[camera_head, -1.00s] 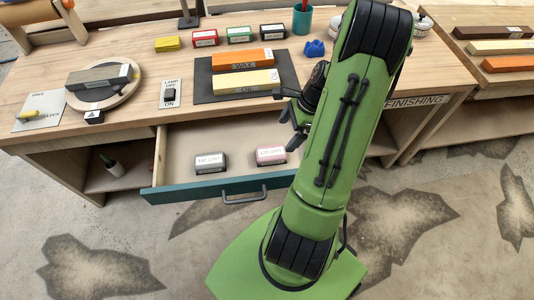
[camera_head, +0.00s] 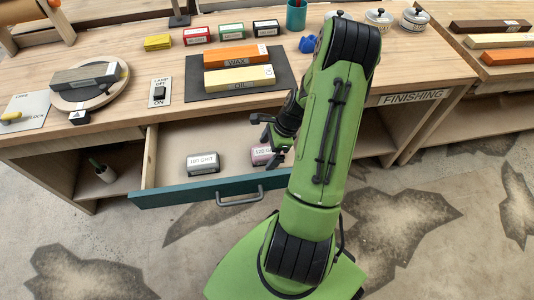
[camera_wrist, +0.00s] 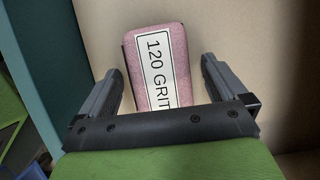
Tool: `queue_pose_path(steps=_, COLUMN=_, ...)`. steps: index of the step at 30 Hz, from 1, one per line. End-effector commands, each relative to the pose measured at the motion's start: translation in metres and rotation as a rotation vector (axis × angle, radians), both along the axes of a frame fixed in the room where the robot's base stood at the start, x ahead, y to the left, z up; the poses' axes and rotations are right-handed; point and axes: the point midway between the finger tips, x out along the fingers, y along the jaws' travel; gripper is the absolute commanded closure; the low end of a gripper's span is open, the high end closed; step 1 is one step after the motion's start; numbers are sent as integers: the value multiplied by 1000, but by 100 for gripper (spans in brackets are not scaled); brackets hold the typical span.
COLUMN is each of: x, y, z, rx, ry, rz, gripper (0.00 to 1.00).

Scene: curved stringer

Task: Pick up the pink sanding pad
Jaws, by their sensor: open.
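The pink sanding pad (camera_wrist: 133,50) lies flat in the open drawer, with a white label reading "120 GRIT". In the head view the pad (camera_head: 262,154) is partly hidden by my gripper and arm. My gripper (camera_wrist: 155,75) is open, and in the wrist view its two fingers stand to the left and right of the pad's near part, apart from it. In the head view my gripper (camera_head: 270,135) hangs over the right part of the drawer. I cannot tell its exact height above the pad.
A grey sanding pad (camera_head: 203,163) lies left of the pink one in the drawer. The teal drawer front (camera_head: 170,196) with its handle stands near the pads. The workbench top above holds wax bars, a round stone plate and several small boxes.

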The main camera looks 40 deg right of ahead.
Motion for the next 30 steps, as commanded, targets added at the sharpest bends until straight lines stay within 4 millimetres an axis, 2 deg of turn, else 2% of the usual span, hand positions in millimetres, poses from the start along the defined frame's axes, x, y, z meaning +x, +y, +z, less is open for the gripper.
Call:
queue_pose_path(steps=4, x=0, y=0, z=-2, rx=0, ry=0, rz=0, gripper=1)
queue_pose_path(steps=15, x=0, y=0, z=-1, rx=0, ry=0, rz=0, gripper=56)
queue_pose_path(steps=23, x=0, y=-1, z=5, rx=-2, ry=-1, rz=0, gripper=57)
queue_pose_path(steps=26, x=1, y=-1, z=27, rx=-3, ry=-3, rz=0, gripper=57)
queue_pose_path(steps=30, x=0, y=-1, z=66, rx=-5, ry=-3, rz=0, gripper=57)
